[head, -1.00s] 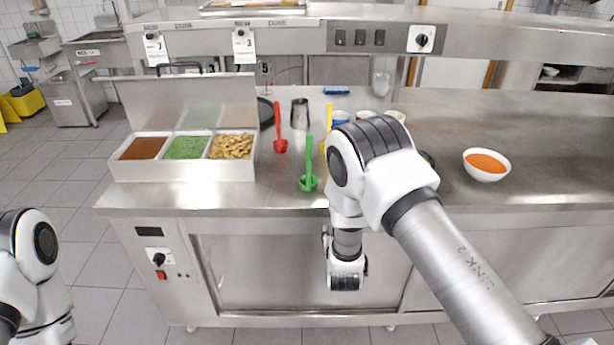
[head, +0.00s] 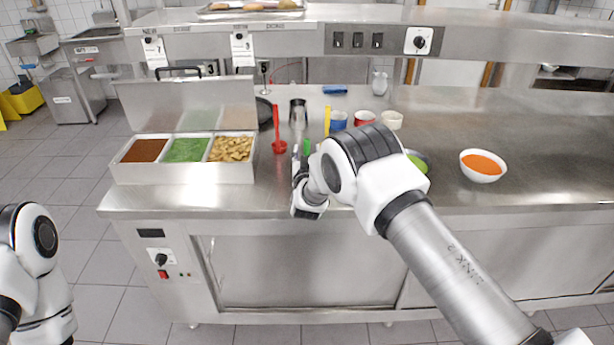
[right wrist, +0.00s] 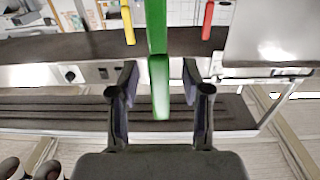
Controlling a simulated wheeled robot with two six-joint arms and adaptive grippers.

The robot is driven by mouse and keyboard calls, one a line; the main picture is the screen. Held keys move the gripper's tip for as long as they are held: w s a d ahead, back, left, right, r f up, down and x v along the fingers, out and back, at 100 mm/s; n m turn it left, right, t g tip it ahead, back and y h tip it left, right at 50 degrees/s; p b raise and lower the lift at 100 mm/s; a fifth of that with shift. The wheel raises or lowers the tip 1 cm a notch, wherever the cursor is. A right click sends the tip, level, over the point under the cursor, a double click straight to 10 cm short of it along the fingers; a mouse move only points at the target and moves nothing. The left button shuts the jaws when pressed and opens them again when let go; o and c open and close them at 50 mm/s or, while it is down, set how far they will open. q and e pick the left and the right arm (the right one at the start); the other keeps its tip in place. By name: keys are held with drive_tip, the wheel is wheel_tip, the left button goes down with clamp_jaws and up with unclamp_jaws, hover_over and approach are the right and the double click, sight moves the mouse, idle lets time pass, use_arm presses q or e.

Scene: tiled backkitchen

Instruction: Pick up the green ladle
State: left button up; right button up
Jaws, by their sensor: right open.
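The green ladle (head: 307,146) stands near the front edge of the counter, between the red and yellow ladles; my right gripper and arm hide most of it in the head view. In the right wrist view its green handle (right wrist: 158,50) runs down between the two fingers. My right gripper (head: 299,160) is at the ladle, above the counter's front edge. Its fingers (right wrist: 159,78) are open, one on each side of the handle, with a visible gap on both sides. My left arm shows at the lower left of the head view, but its gripper is out of sight.
The red ladle (head: 279,146) is left of the gripper, the yellow ladle (head: 327,120) behind it. The topping container (head: 184,172) stands further left. Cups, a green bowl (head: 418,160) and a soup bowl (head: 483,174) are right. An overhead shelf (head: 300,14) spans the back.

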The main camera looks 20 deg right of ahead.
clamp_jaws()
